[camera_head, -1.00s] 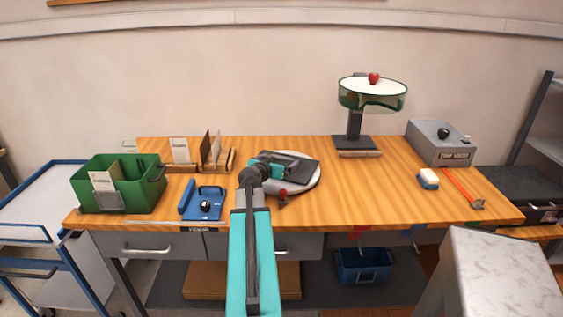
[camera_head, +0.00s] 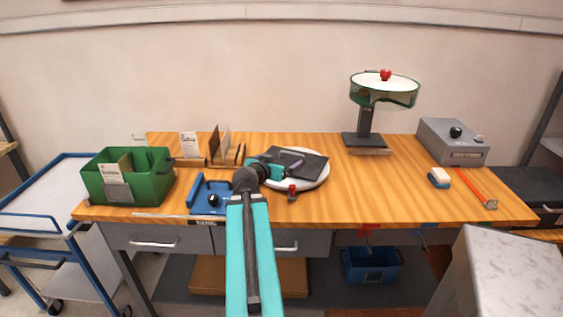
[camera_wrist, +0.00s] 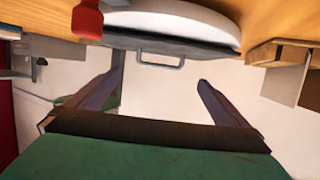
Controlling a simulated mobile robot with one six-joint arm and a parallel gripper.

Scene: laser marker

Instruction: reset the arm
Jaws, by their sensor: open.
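My arm reaches forward over the wooden workbench, and my gripper (camera_head: 290,166) is above the round white turntable (camera_head: 322,178) at the bench's middle. A dark flat plate (camera_head: 312,160) lies on the turntable, partly hidden by the gripper. In the wrist view my gripper (camera_wrist: 153,84) has its two fingers spread with nothing between them. The turntable's white rim (camera_wrist: 190,18) and a plate with a handle (camera_wrist: 160,64) show beyond the fingertips. A red-topped knob (camera_head: 292,188) stands at the turntable's front, close to my arm.
A green bin (camera_head: 150,186) and a blue fixture (camera_head: 208,203) are on the left. Upright card holders (camera_head: 224,150) stand behind. A stand with a round green-rimmed top (camera_head: 366,125), a grey box (camera_head: 452,143) and an eraser (camera_head: 439,178) are on the right. A pale block (camera_head: 505,270) stands front right.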

